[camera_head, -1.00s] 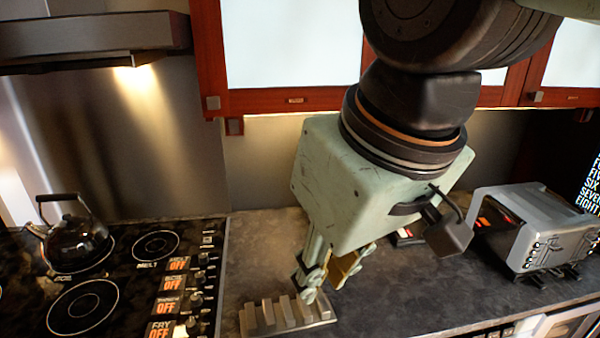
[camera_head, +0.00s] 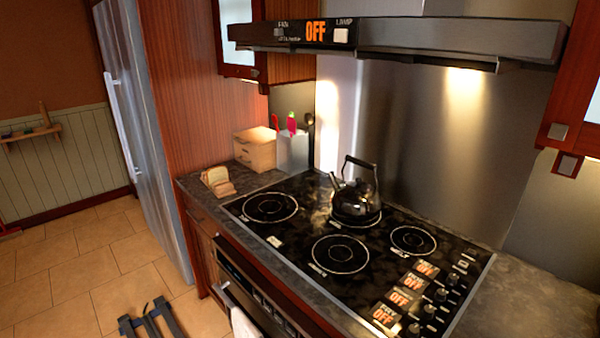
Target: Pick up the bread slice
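Bread (camera_head: 217,181) rests on the counter at the left of the stove, close to the counter's front left corner. It looks like a pale, tan-edged slice or a few slices leaning together; it is too small to tell how many.
A wooden box (camera_head: 255,148) and a light utensil holder (camera_head: 292,150) stand behind the bread. A black kettle (camera_head: 355,198) sits on the stove (camera_head: 385,235). A range hood (camera_head: 460,40) hangs above. A tall fridge (camera_head: 150,150) stands left of the counter.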

